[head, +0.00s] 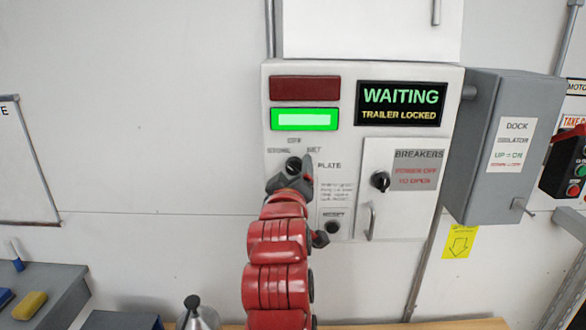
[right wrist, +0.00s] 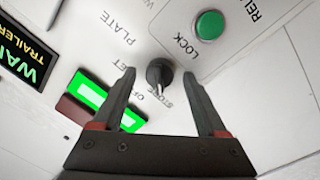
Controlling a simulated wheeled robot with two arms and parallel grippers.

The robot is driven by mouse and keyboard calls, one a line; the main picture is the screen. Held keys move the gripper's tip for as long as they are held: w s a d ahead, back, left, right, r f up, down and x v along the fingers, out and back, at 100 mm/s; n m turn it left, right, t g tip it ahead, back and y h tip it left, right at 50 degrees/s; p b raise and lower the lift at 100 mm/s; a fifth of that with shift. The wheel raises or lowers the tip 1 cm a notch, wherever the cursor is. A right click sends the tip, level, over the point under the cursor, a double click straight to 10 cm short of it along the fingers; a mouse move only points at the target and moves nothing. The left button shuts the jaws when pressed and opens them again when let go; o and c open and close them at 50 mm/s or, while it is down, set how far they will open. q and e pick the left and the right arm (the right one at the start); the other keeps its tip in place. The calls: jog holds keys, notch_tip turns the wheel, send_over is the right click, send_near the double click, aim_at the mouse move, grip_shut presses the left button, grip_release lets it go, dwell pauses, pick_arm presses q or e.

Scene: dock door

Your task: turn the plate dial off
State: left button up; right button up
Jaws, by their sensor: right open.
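The plate dial (head: 293,164) is a small black knob on the white control panel (head: 345,205), left of the word PLATE. In the right wrist view the dial (right wrist: 160,71) shows a pale pointer line toward the printed labels, near the one that looks like STORE and beside OFF; the exact setting is hard to tell. My right gripper (head: 291,174) is open at the dial. In the right wrist view the fingers of my right gripper (right wrist: 159,74) stand on either side of the knob, with gaps visible. My left gripper is not in view.
A green lamp (head: 304,119) is lit below a dark red one (head: 305,88). A sign (head: 401,104) reads WAITING, TRAILER LOCKED. A breaker door (head: 395,215) with a black knob is at right. A green button (right wrist: 209,25) sits near the dial.

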grip_shut()
jog(key=shift+f+b, duration=0.15)
jog(key=shift+b, duration=0.2)
jog(key=m+b, duration=0.7)
jog(key=b, duration=0.5)
jog(key=shift+f+g, duration=0.1)
jog(key=shift+g, duration=0.2)
jog(key=shift+m+y+b, duration=0.3)
jog(key=shift+m+b, duration=0.3)
jog(key=shift+b, duration=0.1)
jog(key=shift+r+m+b, duration=0.25)
jog(key=shift+m+b, duration=0.35)
